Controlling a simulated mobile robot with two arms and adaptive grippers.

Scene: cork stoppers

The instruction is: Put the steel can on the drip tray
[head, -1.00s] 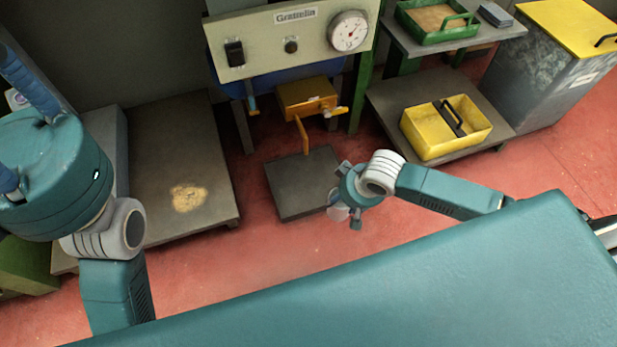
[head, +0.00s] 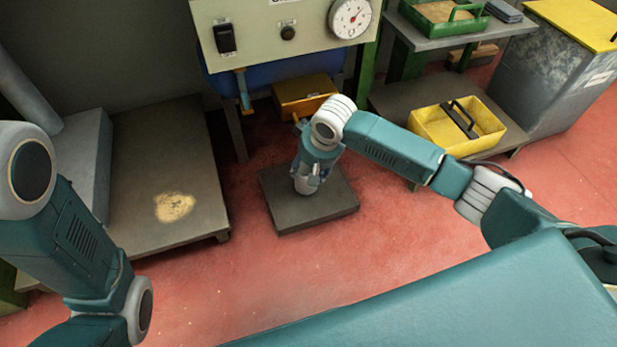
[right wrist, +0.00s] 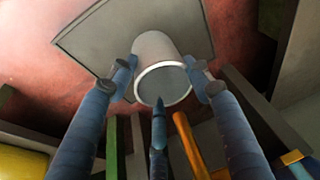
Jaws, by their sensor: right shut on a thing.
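The steel can (right wrist: 158,50) is a pale grey cylinder between the fingers of my right gripper (right wrist: 163,80) in the right wrist view. In the head view the can (head: 305,186) shows partly below my right gripper (head: 309,172), which is shut on it. The dark grey square drip tray (head: 335,206) lies on the red floor, with the can over its middle. The tray (right wrist: 100,35) also shows behind the can in the right wrist view. The can looks upright and at or close to the tray surface; I cannot tell if they touch. My left gripper is out of view.
A machine panel with a gauge (head: 349,18) stands behind the tray, with a yellow-orange box (head: 303,95) below it. A yellow crate (head: 485,117) sits on a low shelf at right. A grey platform (head: 150,240) with a tan patch is at left. Red floor is clear in front.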

